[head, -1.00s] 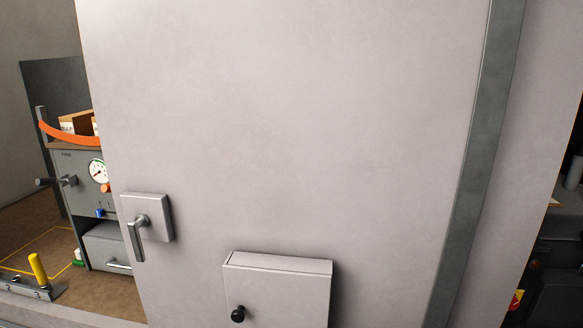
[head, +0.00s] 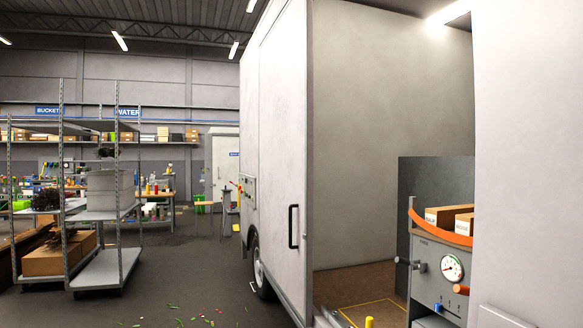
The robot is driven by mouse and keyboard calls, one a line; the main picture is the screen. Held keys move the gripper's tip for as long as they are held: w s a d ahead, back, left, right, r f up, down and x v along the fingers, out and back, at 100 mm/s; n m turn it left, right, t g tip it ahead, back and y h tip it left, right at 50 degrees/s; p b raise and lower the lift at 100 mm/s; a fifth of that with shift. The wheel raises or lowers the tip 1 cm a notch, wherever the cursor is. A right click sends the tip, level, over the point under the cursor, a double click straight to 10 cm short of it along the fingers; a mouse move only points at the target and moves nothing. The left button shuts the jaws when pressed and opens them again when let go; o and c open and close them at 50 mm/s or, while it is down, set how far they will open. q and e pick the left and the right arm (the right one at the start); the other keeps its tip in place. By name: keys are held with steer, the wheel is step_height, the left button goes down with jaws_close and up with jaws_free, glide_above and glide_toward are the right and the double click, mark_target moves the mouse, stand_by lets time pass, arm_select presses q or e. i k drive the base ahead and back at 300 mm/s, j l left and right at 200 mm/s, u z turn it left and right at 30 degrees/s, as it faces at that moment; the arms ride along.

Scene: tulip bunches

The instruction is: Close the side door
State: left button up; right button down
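A pale vehicle with a large box body fills the right half of the head view. Its side opening is uncovered and shows the inside wall (head: 390,110) and brown floor (head: 345,285). Left of the opening is a white door-like panel (head: 285,120) with a black vertical bar handle (head: 292,226) near its right edge. Right of the opening is a plain pale panel (head: 528,150), with the top of a plate at its lower edge. I cannot tell for certain which panel is the side door. Neither of my grippers is in view.
Inside the opening stands a grey cabinet (head: 425,262) with a gauge, an orange strip and boxes on top. A wheeled shelf rack (head: 95,215) stands at left. Small scraps lie on the dark floor (head: 190,290), which is otherwise open beside the vehicle.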

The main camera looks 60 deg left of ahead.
mark_target(286, 100)
steer(key=u, duration=2.1)
steer(key=i+j+u, duration=0.35)
steer(key=i, duration=0.45)
steer(key=i+u, duration=0.3)
steer(key=i, duration=5.6)
steer(key=i+j+z, duration=0.15)
steer(key=i+z, duration=0.3)
steer(key=i, duration=0.15)
steer(key=i+j+z, duration=0.45)
steer(key=i, duration=0.15)
steer(key=i+j+z, duration=0.45)
steer(key=i, duration=0.1)
